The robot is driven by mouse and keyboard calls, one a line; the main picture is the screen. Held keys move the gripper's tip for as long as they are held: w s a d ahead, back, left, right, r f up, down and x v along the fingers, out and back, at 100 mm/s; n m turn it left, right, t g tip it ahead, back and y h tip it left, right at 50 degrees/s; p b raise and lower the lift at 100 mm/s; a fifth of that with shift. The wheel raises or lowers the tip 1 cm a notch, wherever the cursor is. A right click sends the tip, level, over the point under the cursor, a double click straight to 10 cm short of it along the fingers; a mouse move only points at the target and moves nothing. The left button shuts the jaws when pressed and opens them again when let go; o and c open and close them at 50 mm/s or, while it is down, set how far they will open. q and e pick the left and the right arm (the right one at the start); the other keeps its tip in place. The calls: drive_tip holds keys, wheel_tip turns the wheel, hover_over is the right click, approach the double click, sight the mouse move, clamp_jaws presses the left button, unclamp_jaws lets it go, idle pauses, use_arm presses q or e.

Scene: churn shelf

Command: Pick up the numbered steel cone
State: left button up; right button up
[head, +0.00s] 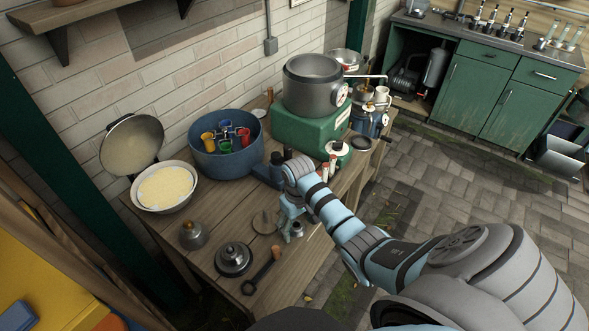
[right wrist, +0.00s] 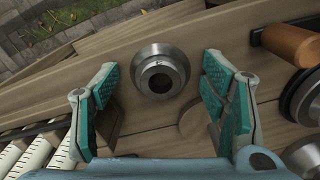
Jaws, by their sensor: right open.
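The steel cone (right wrist: 160,75) shows in the right wrist view as a round metal piece with a wide rim and a dark hole in its top. It stands upright on the wooden bench, and I cannot read a number on it. In the head view the small steel cone (head: 297,230) is partly hidden by my right gripper (head: 290,226). In the right wrist view my right gripper (right wrist: 163,110) is open and empty. Its teal-padded fingers are left and right of the cone in the picture, apart from it. My left gripper is not in view.
The bench (head: 215,272) also bears a wooden-handled tool (head: 262,272), a dark lidded steel piece (head: 233,259), a brass-topped piece (head: 193,235), a blue tub (head: 232,169) and a bowl (head: 165,189). A green machine (head: 307,133) stands farther back. The bench edge is close to the cone.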

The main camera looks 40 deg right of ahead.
drive_tip(key=shift+r, duration=0.1)
drive_tip(key=shift+c, duration=0.2)
drive_tip(key=shift+w, duration=0.1)
drive_tip(key=c, duration=1.3)
drive_tip(key=shift+r, duration=0.1)
